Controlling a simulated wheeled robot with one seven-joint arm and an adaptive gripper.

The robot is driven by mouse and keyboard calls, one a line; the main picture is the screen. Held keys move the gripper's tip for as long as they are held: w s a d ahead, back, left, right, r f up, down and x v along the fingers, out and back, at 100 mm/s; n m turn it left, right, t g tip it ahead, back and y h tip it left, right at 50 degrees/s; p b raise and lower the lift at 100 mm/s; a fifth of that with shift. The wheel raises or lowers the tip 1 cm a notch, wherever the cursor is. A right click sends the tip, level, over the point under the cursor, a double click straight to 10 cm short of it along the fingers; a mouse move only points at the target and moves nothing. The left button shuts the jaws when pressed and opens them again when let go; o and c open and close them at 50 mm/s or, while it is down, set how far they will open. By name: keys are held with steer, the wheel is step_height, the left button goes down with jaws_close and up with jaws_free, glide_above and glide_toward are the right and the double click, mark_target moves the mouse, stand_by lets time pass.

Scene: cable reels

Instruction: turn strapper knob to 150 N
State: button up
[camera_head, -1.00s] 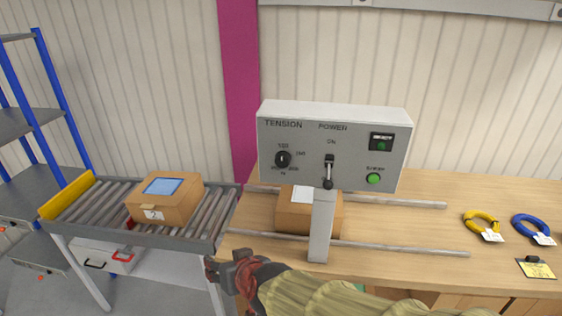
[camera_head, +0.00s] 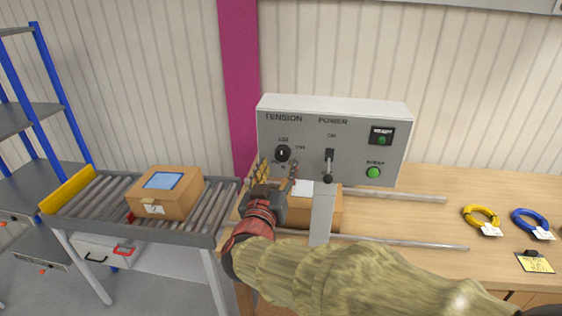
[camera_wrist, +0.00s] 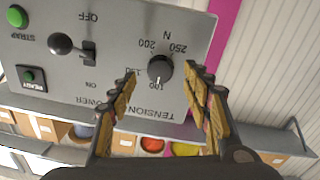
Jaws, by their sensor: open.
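The grey strapper box (camera_head: 340,115) stands on the bench with its panel facing me. Its black tension knob (camera_head: 283,153) is on the left of the panel. In the wrist view, which is upside down, the knob (camera_wrist: 159,69) has a light mark that appears to face the 100 label; 150, 200 and 250 follow around it. My gripper (camera_head: 278,174) is open just below and in front of the knob. In the wrist view my gripper (camera_wrist: 161,76) has its fingers on either side of the knob, with gaps and no visible contact. Part of the 150 label is hidden by a finger.
The power lever (camera_head: 329,165), green strap button (camera_head: 373,172) and ready lamp (camera_head: 382,137) are right of the knob. A carton (camera_head: 318,212) sits under the box. Another carton (camera_head: 165,194) lies on the roller conveyor (camera_head: 90,205). Yellow (camera_head: 481,216) and blue cable coils (camera_head: 530,221) lie right.

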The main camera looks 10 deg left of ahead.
mark_target(281, 158)
steer(key=shift+w+d+b, duration=0.1)
steer(key=shift+w+b, duration=0.25)
steer(key=shift+w, duration=1.9)
steer(key=c, duration=1.1)
steer(key=shift+c, duration=0.3)
